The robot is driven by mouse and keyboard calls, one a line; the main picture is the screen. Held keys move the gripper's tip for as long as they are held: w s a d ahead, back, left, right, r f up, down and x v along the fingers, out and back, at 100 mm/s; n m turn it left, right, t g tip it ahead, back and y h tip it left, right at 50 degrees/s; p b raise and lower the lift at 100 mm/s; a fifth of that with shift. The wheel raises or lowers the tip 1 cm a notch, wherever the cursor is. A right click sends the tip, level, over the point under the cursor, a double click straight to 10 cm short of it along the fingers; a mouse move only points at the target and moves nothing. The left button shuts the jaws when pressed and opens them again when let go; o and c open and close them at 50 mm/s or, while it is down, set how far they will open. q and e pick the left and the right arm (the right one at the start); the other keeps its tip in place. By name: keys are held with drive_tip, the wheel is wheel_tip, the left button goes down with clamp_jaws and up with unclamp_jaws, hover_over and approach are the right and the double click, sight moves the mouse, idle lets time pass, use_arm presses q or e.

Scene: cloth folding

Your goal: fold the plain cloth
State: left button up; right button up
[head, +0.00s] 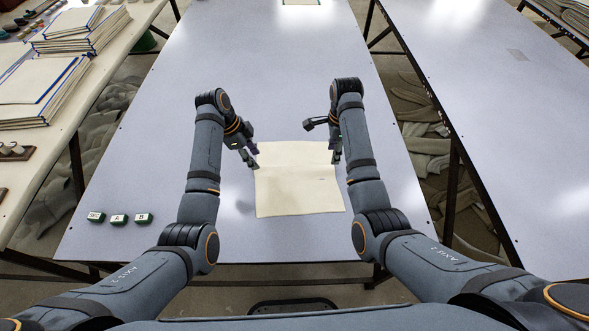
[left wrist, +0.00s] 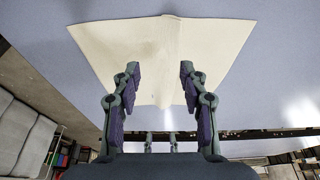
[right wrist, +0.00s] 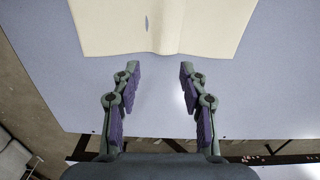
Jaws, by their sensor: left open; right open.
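The plain cloth (head: 296,190) is cream and lies spread on the table, roughly rectangular, with a faint line across its middle. It also shows in the left wrist view (left wrist: 130,50) and the right wrist view (right wrist: 110,25), with a crease line running away from the camera. My left gripper (head: 255,160) is open at the cloth's upper left edge; in its wrist view the fingers (left wrist: 160,85) stand apart over the cloth. My right gripper (head: 336,157) is open at the upper right edge; in its wrist view the cloth lies just beyond the fingertips (right wrist: 160,80). Both grippers look empty.
The grey-blue table (head: 270,60) is clear around the cloth. Several small green-and-white blocks (head: 119,218) sit at its front left. A side table at left holds stacked boards (head: 85,35). Another bare table (head: 500,100) stands at right, across a gap.

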use_arm(q)
drive_tip(key=shift+s+f, duration=0.2)
drive_tip(key=shift+f, duration=0.4)
drive_tip(key=shift+s+f, duration=0.15)
drive_tip(key=shift+f, duration=0.45)
use_arm(e)
wheel_tip(320, 180, down, 2)
use_arm(q)
hover_over(260, 177)
drive_tip(key=a, duration=0.1)
wheel_tip(260, 177, down, 5)
drive_tip(key=shift+w+r, duration=0.1)
drive_tip(key=shift+r, duration=0.1)
use_arm(e)
hover_over(329, 174)
drive_tip(key=f, duration=0.5)
drive_tip(key=shift+w+d, duration=0.1)
drive_tip(key=shift+w, duration=0.1)
use_arm(q)
drive_tip(key=shift+s+f, duration=0.2)
drive_tip(key=shift+f, duration=0.15)
use_arm(e)
drive_tip(key=shift+s+f, duration=0.2)
drive_tip(key=shift+f, duration=0.15)
use_arm(q)
drive_tip(key=shift+w+f, duration=0.1)
use_arm(e)
drive_tip(key=shift+w, duration=0.1)
